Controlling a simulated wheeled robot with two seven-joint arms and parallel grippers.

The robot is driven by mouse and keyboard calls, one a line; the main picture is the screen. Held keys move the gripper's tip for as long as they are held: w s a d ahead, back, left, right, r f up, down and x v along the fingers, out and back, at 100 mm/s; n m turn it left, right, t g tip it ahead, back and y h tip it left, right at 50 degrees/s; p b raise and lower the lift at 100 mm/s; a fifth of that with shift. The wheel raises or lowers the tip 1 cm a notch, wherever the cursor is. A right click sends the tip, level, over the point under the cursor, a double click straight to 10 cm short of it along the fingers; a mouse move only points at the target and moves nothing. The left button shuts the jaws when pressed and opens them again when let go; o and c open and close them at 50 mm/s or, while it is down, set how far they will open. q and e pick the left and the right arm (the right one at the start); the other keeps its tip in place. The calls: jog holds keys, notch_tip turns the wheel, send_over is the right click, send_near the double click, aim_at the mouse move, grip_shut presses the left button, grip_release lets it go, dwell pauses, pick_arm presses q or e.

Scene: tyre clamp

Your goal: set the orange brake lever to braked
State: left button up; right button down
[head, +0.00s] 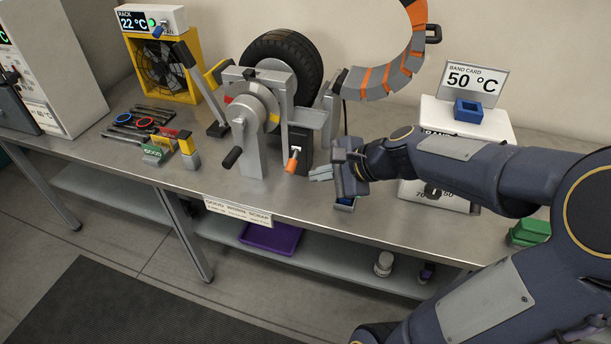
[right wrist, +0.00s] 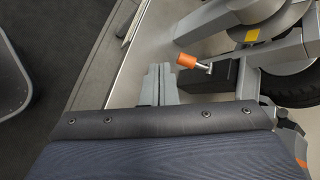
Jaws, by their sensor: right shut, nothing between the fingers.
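The orange brake lever (head: 292,162) sticks out from a dark box at the front of the tyre clamp (head: 258,130). Its orange knob points down and toward the table's front edge in the head view. In the right wrist view the orange knob (right wrist: 186,60) shows on a short metal rod beside the dark box. My right gripper (head: 318,174) is to the right of the lever, apart from it. Its fingers (right wrist: 158,84) are shut together with nothing between them. My left gripper is not in view.
The tyre (head: 292,58) stands behind the clamp. A black crank handle (head: 232,157) juts out left of the lever. A white unit with a band card (head: 474,82) stands at the right. Wrenches (head: 150,112) and coloured blocks (head: 176,142) lie at the left.

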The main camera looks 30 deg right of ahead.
aim_at(293, 162)
jog(key=w+d+f+m+t+h, duration=0.1)
jog(key=w+d+f+m, duration=0.2)
jog(key=d+m, duration=0.2)
jog(key=shift+w+d+m, duration=0.15)
jog(key=shift+d+m, duration=0.15)
jog(key=shift+d, duration=0.1)
jog(key=b+x, duration=0.2)
jog(key=x, duration=0.8)
